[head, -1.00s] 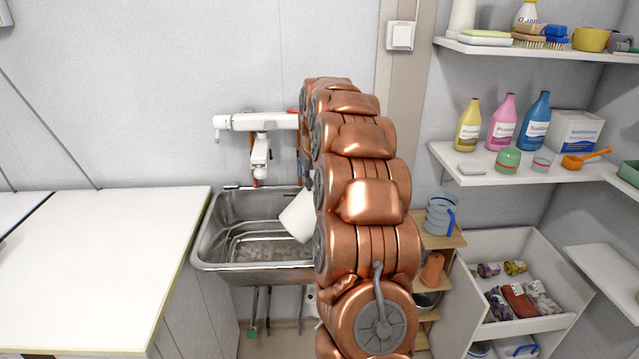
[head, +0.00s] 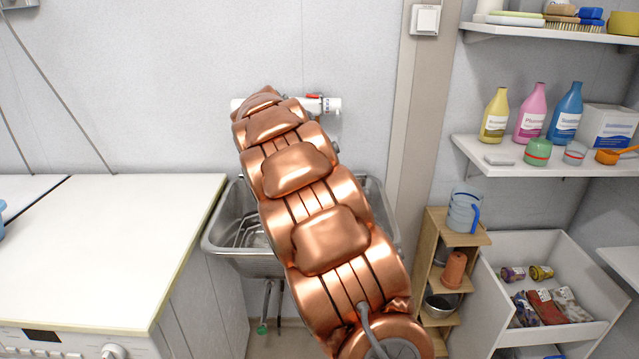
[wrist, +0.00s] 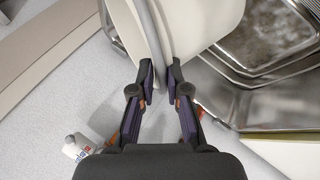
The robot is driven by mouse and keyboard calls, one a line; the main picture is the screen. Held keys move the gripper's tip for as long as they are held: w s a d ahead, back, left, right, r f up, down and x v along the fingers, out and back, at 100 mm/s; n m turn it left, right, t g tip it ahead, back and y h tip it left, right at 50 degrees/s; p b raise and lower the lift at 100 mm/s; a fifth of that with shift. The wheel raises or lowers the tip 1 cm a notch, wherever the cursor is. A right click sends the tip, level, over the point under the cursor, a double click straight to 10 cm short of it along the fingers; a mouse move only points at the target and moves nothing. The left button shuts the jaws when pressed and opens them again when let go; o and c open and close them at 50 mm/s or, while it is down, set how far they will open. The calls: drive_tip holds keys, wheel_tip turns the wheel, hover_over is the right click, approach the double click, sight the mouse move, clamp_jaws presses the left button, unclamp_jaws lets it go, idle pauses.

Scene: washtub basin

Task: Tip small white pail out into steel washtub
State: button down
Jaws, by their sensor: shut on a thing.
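The small white pail (wrist: 205,25) is at the top middle of the wrist view, tilted. My gripper (wrist: 159,78) is shut on it where a grey strip, its rim or handle, runs between the fingers. The steel washtub (wrist: 255,45) lies to the right of the pail in the wrist view. In the head view the washtub (head: 232,262) stands against the wall, its middle covered by my copper arm. The pail and my gripper are hidden behind the arm there. The pail's contents cannot be seen.
A white tap (head: 325,104) is on the wall above the washtub, partly behind my arm. A white counter (head: 110,240) adjoins on the left.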

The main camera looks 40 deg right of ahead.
drive_tip(key=h+b, duration=0.1)
drive_tip(key=b, duration=0.1)
drive_tip(key=a+h+b, duration=0.1)
drive_tip(key=h, duration=0.1)
drive_tip(key=shift+w+f+n+b, duration=0.1)
drive_tip(key=shift+f+n+b, duration=0.2)
drive_tip(key=shift+f+b, duration=0.1)
drive_tip(key=shift+w+a+r+g+h+b, duration=0.1)
drive_tip(key=shift+a+g+h+b, duration=0.1)
drive_tip(key=shift+h+b, duration=0.15)
drive_tip(key=shift+a+r+g+h+b, duration=0.1)
drive_tip(key=shift+g+h+b, duration=0.15)
drive_tip(key=shift+h, duration=0.2)
